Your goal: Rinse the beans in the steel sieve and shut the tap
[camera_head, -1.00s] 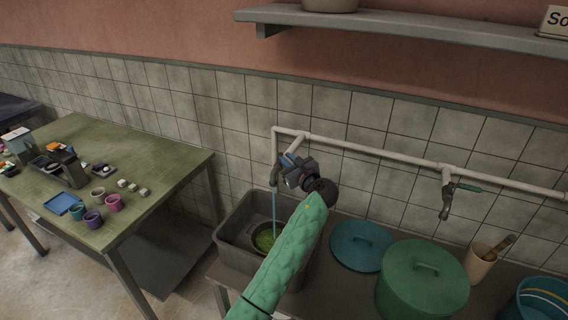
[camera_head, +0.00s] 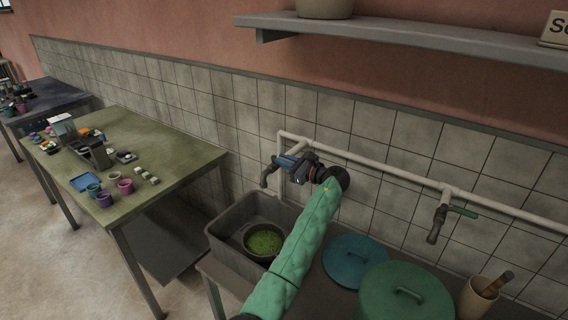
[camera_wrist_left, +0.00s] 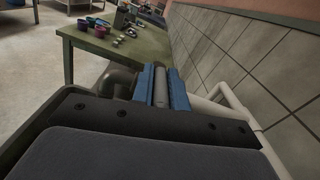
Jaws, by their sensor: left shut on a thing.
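The steel sieve (camera_head: 248,249) stands in the grey sink basin (camera_head: 222,244), with green beans (camera_head: 264,240) in it. The tap (camera_head: 266,174) hangs from the white pipe above the basin, and no water stream shows under its spout. My left gripper (camera_head: 288,162) reaches in from the front and is shut on the tap's handle. In the left wrist view the grey handle (camera_wrist_left: 161,88) lies between the two blue finger pads, and the curved tap body (camera_wrist_left: 118,77) is to its left. My right gripper is out of view.
A second tap (camera_head: 438,216) with a green handle is on the pipe to the right. A blue lid (camera_head: 354,258), a green lidded pot (camera_head: 404,292) and a beige cup (camera_head: 478,298) stand right of my arm. A green table (camera_head: 172,143) with cups is at left.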

